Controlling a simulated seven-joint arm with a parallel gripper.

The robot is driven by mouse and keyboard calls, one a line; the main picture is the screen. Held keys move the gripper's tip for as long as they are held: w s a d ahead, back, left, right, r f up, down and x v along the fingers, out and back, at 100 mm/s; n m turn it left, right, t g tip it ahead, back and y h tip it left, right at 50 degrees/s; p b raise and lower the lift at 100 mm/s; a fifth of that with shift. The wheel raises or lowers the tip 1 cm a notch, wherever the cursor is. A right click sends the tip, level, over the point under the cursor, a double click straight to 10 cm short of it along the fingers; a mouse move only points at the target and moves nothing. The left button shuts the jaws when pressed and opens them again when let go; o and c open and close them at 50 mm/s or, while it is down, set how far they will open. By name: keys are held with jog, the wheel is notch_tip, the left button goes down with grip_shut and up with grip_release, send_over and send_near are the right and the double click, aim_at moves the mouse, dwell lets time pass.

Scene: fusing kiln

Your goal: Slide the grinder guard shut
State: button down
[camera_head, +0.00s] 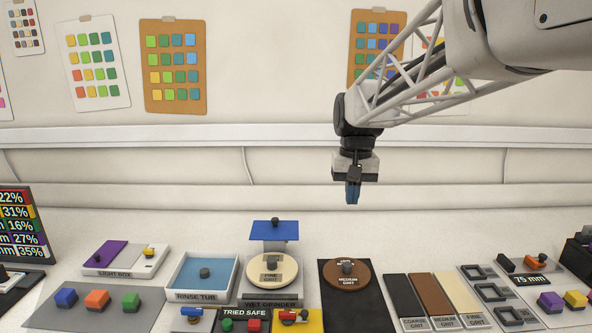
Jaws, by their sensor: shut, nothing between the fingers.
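The wet grinder (271,300) stands on the bench left of centre, with a round cream disc labelled fine grit (285,290) on its top. A blue panel (262,231), which looks like the grinder guard, sits raised at the back of the grinder on a grey support. A small dark knob stands on the panel, and the disc in front is uncovered. My gripper (353,197) points down with its blue fingers shut and empty. It hangs above the bench, up and to the right of the panel, touching nothing.
A rinse tub (203,300) stands left of the grinder, and a brown medium grit disc (358,283) lies on a black mat to its right. Grit strips (429,285) lie farther right. The air around my gripper is clear.

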jog(key=s+d+f+t, duration=0.1)
jog(key=s+d+f, duration=0.1)
jog(key=s, duration=0.8)
jog(key=s+d+f+t, duration=0.1)
jog(key=s+f, duration=0.4)
jog(key=s, duration=0.5)
jog(key=s+d+f+t, duration=0.1)
jog(key=s+d+f, duration=0.2)
jog(key=s, duration=0.8)
jog(key=shift+f, duration=0.4)
jog(key=c, duration=1.8)
grip_release()
